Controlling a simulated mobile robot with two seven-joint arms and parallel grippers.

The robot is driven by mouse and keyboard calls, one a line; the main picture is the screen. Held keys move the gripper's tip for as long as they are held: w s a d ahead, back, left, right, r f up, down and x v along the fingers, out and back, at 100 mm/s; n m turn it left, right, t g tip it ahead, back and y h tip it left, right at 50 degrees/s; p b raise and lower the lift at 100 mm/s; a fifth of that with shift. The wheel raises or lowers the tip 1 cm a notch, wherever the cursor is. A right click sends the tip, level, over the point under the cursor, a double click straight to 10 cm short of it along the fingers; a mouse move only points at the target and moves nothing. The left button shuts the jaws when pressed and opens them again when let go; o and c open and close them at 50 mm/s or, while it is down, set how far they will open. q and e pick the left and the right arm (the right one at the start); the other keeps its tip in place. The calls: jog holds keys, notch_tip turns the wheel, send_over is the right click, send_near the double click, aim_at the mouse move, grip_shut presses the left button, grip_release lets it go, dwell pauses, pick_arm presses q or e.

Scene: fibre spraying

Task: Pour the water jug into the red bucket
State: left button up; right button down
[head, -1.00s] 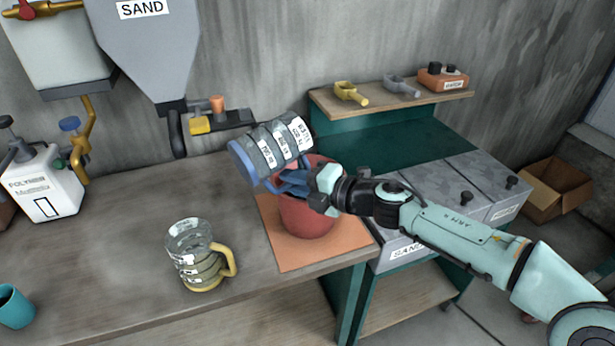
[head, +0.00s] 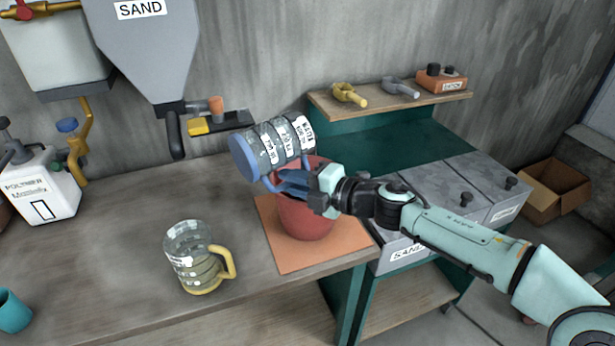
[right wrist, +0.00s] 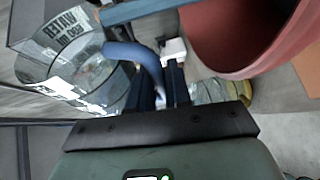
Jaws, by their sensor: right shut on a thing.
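The clear water jug (head: 275,145) with blue base and handle is tilted onto its side above the red bucket (head: 306,215). Its blue base points left and its mouth points right, over the bucket's far side. My right gripper (head: 288,184) is shut on the blue handle, in front of the bucket's rim. In the right wrist view the jug (right wrist: 70,75) with a WATER label and its blue handle (right wrist: 135,58) show beside the bucket (right wrist: 245,40). Whether water is flowing cannot be seen. My left gripper is not in view.
The bucket stands on an orange mat (head: 300,257) at the bench's right end. A clear jug with yellow handle (head: 198,258) stands front left of it. A teal cup (head: 12,312) is at the left edge. A SAND hopper (head: 150,50) hangs behind; grey lidded bins (head: 440,195) are right.

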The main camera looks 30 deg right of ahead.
jog(key=shift+d, duration=0.15)
jog(key=shift+a+r, duration=0.1)
jog(key=shift+a, duration=0.15)
jog(key=shift+d+m, duration=0.2)
jog(key=shift+m, duration=0.1)
jog(key=shift+a+b, duration=0.25)
jog(key=shift+b, duration=0.1)
